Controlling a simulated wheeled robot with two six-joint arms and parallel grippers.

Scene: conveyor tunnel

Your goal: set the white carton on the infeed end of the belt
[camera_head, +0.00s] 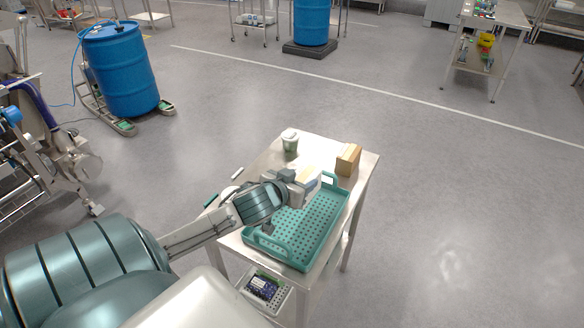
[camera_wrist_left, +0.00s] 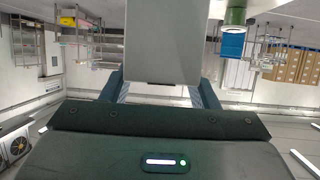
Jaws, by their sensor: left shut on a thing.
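My left gripper (camera_head: 308,183) is over the perforated teal tray (camera_head: 275,254) on a steel table. It is shut on a box, which I take for the white carton; in the left wrist view the carton (camera_wrist_left: 166,42) is a plain pale grey face between the two fingers (camera_wrist_left: 160,88). In the head view the gripper mostly hides the carton. Whether the carton touches the tray cannot be told. My right gripper is not in view. No belt can be made out for sure in either view.
The steel table (camera_head: 318,146) also bears a green jar with a white lid (camera_head: 290,142) and a brown box (camera_head: 348,160). A blue drum (camera_head: 125,72) stands at the back left, near metal machinery (camera_head: 45,165). The floor right of the table is clear.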

